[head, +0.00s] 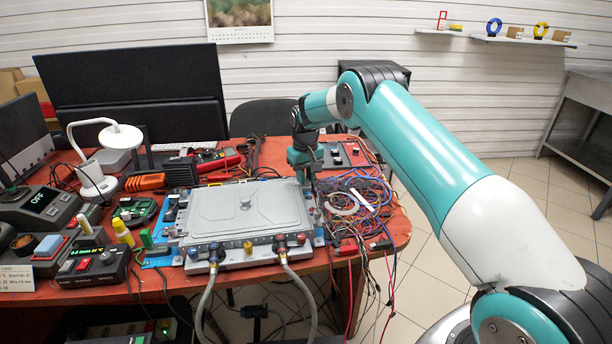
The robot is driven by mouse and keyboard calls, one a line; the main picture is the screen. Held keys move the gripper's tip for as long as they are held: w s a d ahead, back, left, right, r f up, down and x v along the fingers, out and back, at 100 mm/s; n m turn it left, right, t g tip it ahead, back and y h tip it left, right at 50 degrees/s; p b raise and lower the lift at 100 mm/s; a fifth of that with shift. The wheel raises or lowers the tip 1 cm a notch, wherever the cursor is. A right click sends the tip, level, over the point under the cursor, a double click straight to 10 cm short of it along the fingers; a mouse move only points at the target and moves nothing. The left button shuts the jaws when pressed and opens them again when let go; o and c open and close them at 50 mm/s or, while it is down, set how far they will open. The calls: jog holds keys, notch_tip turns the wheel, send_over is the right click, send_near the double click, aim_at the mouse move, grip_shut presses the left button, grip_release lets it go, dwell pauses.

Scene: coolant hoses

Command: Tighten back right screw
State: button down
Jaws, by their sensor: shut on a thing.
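A grey rectangular housing (215,211) with a flat lid lies on blue mounts on the red table. My gripper (311,187) points down at the housing's back right corner, where the back right screw sits. The jaws are small and dark here; they are shut on what appears to be that screw, which they mostly hide.
A tangle of coloured wires (352,200) lies close to the right of my gripper. A dark-knobbed panel (343,156) lies behind it. A white lamp (97,160), a multimeter and control boxes (95,265) crowd the left. The red table (399,228) has little free room.

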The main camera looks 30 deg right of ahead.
jog(key=c, duration=1)
grip_release()
notch_tip(320, 180, up, 17)
jog(key=shift+r+b, duration=0.2)
jog(key=shift+b, duration=0.1)
